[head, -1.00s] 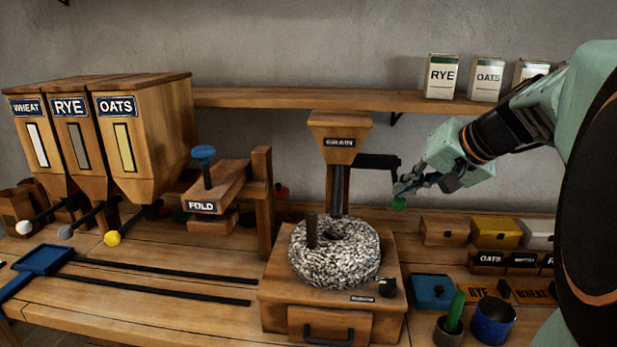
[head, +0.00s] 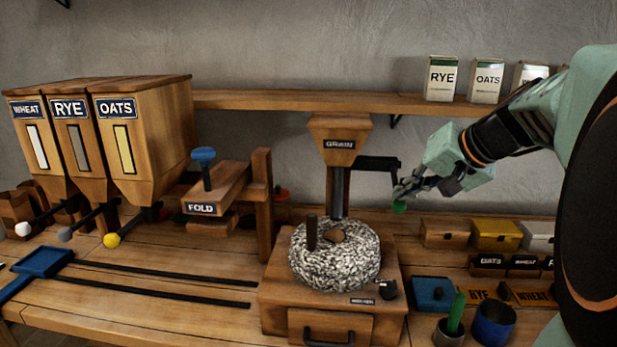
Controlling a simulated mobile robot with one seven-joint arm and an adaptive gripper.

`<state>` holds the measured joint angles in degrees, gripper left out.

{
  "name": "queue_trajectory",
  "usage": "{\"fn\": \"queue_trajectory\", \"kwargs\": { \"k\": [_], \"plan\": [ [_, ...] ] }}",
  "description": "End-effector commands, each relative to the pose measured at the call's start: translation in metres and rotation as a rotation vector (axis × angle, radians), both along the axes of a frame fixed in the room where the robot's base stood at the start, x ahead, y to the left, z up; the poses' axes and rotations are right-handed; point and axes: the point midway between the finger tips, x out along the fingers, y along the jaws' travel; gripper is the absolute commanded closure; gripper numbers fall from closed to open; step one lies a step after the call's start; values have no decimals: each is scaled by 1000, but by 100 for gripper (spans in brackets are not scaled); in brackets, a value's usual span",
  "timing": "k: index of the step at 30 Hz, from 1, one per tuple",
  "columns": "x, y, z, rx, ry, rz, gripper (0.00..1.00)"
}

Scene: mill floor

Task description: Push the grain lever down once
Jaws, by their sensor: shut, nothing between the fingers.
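The wooden grain hopper (head: 338,124), labelled GRAIN, stands above the millstone in the middle of the head view. A black lever (head: 376,163) sticks out from it to the right, and a green knob (head: 399,208) shows below the lever's outer end. My gripper (head: 402,194) is shut and empty, with its fingertips right at the top of the green knob. They appear to touch it, but the exact contact is hidden. The speckled round millstone (head: 345,268) lies on its wooden box under the hopper's dark pipe, with something tan in its centre hole.
The FOLD press (head: 216,190) and the WHEAT, RYE and OATS bins (head: 145,150) stand to the left. Small boxes (head: 443,233) and cups (head: 493,321) crowd the bench to the right. A shelf (head: 260,99) runs behind, carrying labelled cartons (head: 441,78).

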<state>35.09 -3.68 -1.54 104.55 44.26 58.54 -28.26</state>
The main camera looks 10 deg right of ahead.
Motion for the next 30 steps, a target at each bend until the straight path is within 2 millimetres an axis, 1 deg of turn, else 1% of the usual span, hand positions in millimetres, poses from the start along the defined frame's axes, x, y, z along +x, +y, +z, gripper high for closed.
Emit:
{"fn": "queue_trajectory", "kwargs": {
  "k": [24, 30],
  "plan": [
    [0, 0, 50, -1, 0, 1, 100],
    [0, 0, 54, 0, 0, 0, 100]
  ]
}}
